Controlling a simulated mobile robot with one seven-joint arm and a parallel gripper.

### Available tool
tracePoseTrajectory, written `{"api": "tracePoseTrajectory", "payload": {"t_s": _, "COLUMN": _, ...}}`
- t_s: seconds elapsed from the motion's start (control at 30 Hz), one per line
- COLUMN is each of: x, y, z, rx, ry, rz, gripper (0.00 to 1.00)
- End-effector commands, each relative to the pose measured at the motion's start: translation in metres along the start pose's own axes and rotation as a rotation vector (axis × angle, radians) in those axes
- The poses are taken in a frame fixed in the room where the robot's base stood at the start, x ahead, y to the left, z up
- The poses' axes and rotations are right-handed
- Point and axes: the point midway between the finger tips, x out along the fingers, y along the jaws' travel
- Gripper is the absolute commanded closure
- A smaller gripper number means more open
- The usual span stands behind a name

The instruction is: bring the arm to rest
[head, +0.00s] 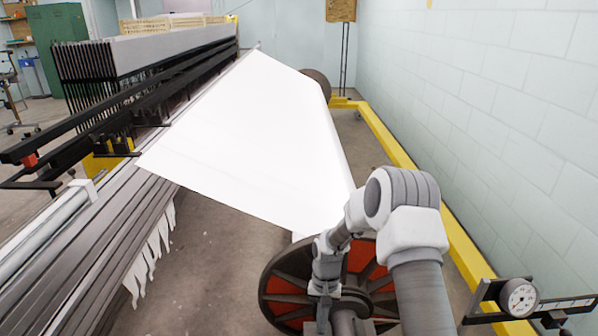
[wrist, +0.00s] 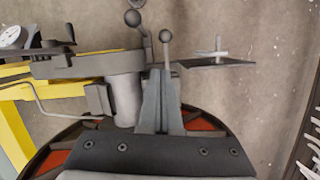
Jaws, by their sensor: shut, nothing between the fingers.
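My arm (head: 414,229) rises at the lower right of the head view, bends over at the elbow and reaches down in front of a large dark wheel with red panels (head: 282,284). In the wrist view my gripper (wrist: 161,76) points away from the camera, its two grey fingers together with nothing between them. It is above the wheel's rim, which also shows in the wrist view (wrist: 205,125). I cannot tell whether the fingers touch the metal fittings behind them. In the head view the fingers are not clear.
A white sheet of warp (head: 255,130) slopes from the loom (head: 120,85) to the roller behind the wheel. A yellow rail (head: 400,155) runs along the block wall. A dial gauge (head: 518,297) stands at the lower right. Ball-ended levers (wrist: 166,37) stand beyond my fingers.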

Motion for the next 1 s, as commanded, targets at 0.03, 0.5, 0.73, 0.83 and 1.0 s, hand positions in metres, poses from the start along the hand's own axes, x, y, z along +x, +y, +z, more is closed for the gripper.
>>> {"api": "tracePoseTrajectory", "payload": {"t_s": 0.03, "x": -0.022, "y": 0.002, "z": 0.001, "rx": -0.008, "ry": 0.027, "rz": 0.003, "gripper": 1.00}}
{"api": "tracePoseTrajectory", "payload": {"t_s": 0.5, "x": -0.184, "y": 0.033, "z": 0.052, "rx": -0.076, "ry": 0.233, "rz": 0.032, "gripper": 1.00}}
{"api": "tracePoseTrajectory", "payload": {"t_s": 0.73, "x": -0.244, "y": 0.050, "z": 0.096, "rx": -0.097, "ry": 0.330, "rz": 0.038, "gripper": 1.00}}
{"api": "tracePoseTrajectory", "payload": {"t_s": 0.83, "x": -0.265, "y": 0.058, "z": 0.117, "rx": -0.104, "ry": 0.373, "rz": 0.039, "gripper": 1.00}}
{"api": "tracePoseTrajectory", "payload": {"t_s": 1.0, "x": -0.294, "y": 0.071, "z": 0.155, "rx": -0.116, "ry": 0.445, "rz": 0.036, "gripper": 1.00}}
